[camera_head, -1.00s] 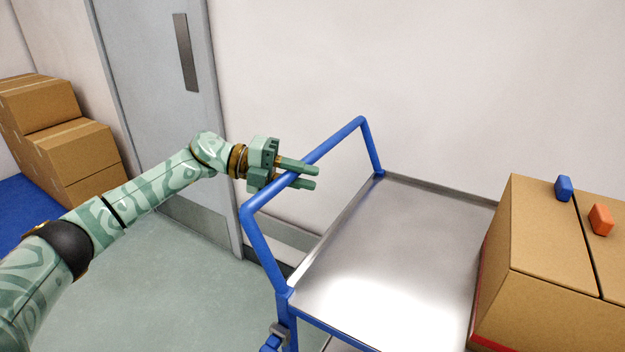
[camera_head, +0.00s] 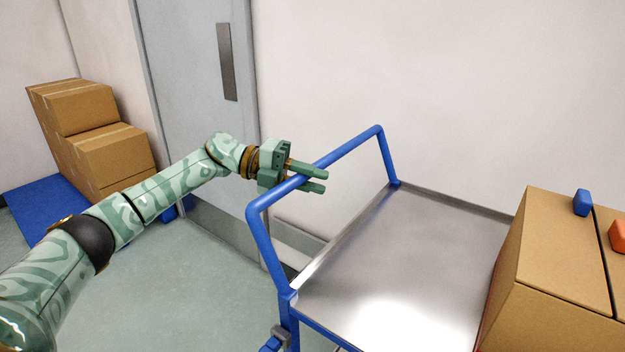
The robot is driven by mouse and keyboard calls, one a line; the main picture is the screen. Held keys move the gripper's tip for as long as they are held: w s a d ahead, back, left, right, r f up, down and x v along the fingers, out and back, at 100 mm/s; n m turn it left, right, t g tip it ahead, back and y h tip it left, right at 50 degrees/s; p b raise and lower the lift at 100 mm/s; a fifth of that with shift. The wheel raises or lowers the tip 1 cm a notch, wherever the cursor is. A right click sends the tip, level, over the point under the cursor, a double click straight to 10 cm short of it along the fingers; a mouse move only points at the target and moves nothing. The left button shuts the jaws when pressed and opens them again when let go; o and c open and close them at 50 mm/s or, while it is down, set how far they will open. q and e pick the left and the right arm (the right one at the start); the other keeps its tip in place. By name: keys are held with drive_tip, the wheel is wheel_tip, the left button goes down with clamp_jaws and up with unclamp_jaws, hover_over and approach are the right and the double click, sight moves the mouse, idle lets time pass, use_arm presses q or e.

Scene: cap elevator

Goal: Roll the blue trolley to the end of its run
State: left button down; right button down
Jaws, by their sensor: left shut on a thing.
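The blue trolley has a bare grey metal deck (camera_head: 400,265) and a raised blue push handle (camera_head: 350,147) at its left end. My left gripper (camera_head: 318,177) is shut on the handle's top bar, with one finger above and one below the bar. The trolley's lower part is cut off by the bottom edge of the view. My right gripper is not in view.
A large cardboard box (camera_head: 560,265) stands at the right, with a blue block (camera_head: 583,203) and an orange block (camera_head: 618,236) on top. A grey door (camera_head: 195,100) and white wall lie behind. Floor at lower left is clear.

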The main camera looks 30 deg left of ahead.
use_arm(q)
drive_tip(key=c, duration=1.4)
unclamp_jaws()
drive_tip(key=shift+f, duration=0.1)
drive_tip(key=shift+o, duration=0.7)
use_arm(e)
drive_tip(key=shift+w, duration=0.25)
use_arm(q)
drive_tip(key=v, duration=1.6)
drive_tip(key=shift+a, duration=0.2)
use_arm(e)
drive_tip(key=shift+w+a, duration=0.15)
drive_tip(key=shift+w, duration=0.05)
